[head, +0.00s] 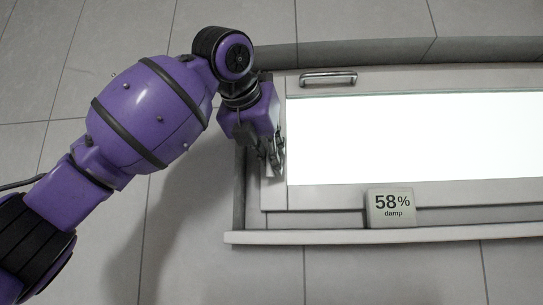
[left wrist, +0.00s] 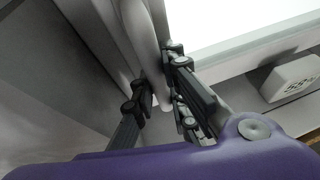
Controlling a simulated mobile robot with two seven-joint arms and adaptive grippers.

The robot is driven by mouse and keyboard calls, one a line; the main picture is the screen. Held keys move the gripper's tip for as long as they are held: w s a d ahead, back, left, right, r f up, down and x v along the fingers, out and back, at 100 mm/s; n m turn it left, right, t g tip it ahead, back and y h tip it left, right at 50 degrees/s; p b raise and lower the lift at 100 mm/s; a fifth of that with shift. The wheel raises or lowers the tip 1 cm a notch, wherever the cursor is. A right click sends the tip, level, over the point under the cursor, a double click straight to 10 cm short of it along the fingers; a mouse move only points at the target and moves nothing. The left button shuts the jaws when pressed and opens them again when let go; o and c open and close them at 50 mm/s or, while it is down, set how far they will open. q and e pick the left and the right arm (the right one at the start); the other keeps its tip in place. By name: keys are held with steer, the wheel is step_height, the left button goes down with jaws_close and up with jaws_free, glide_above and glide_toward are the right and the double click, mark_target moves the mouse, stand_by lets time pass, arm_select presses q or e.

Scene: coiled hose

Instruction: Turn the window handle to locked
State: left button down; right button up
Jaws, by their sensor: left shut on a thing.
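The window handle (left wrist: 143,38) is a smooth pale grey lever in the left wrist view. It runs down from the top of that view, and its rounded lower end lies between my dark fingers. My left gripper (left wrist: 160,92) is shut on it. In the head view my left gripper (head: 273,156) is at the left side of the window frame (head: 340,196), and it hides most of the handle there. The window pane (head: 410,135) is bright white. My right gripper is in neither view.
A metal bar pull (head: 328,78) sits on the frame's top rail. A small grey display block (head: 391,208) reading "58% damp" stands at the lower edge, above a pale sill (head: 400,237). Grey tiled wall surrounds the window, with clear room below it.

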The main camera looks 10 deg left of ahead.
arm_select(q)
steer(key=shift+r, duration=0.15)
steer(key=c, duration=1.7)
jaws_free()
steer(key=shift+a, duration=0.1)
steer(key=shift+c, duration=0.2)
steer(key=v, duration=1.2)
steer(key=shift+s, duration=0.1)
